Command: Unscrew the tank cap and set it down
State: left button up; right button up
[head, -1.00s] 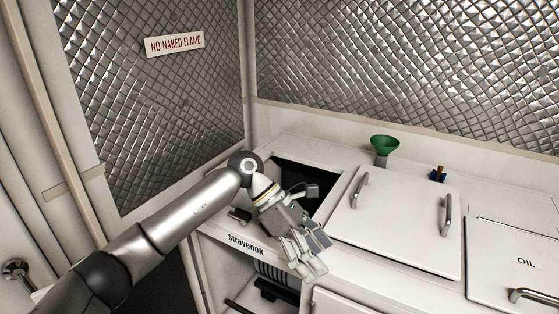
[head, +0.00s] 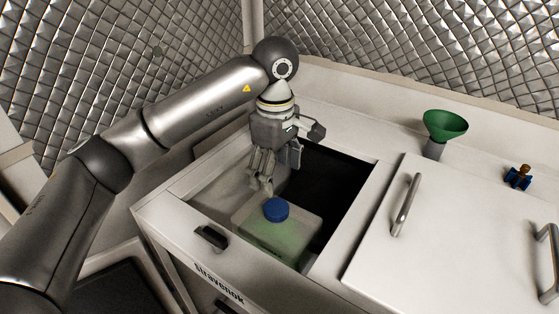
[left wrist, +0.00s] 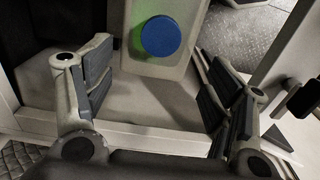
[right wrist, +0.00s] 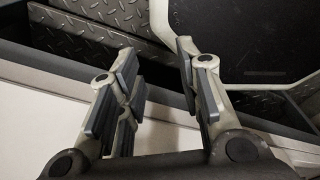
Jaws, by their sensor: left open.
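The blue tank cap (head: 276,209) sits on top of a pale, greenish tank (head: 262,238) inside the open compartment of the white chest. My left gripper (head: 274,180) is open and empty, pointing down above the compartment, just behind and above the cap. In the left wrist view the cap (left wrist: 161,36) shows as a round blue disc on the tank, ahead of the spread fingers (left wrist: 155,90) and apart from them. My right gripper (right wrist: 160,75) shows only in its wrist view, its fingers spread with nothing between them.
A closed white lid with a metal handle (head: 406,205) lies right of the opening. A green funnel (head: 445,124) and a small blue and brown fitting (head: 518,177) stand on the back ledge. A black latch (head: 211,236) sits on the front rim. Quilted metal walls rise behind.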

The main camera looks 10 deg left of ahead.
aim_at(276, 207)
pick_arm(q)
notch_tip(276, 207, down, 8)
jog(key=shift+s+f+p, duration=0.1)
jog(key=shift+f+p, duration=0.1)
jog(key=shift+p, duration=0.9)
jog(key=shift+f, duration=0.75)
jog(key=shift+c, duration=0.3)
jog(key=c, duration=0.9)
jog(key=o, duration=0.7)
jog(key=shift+o, duration=0.2)
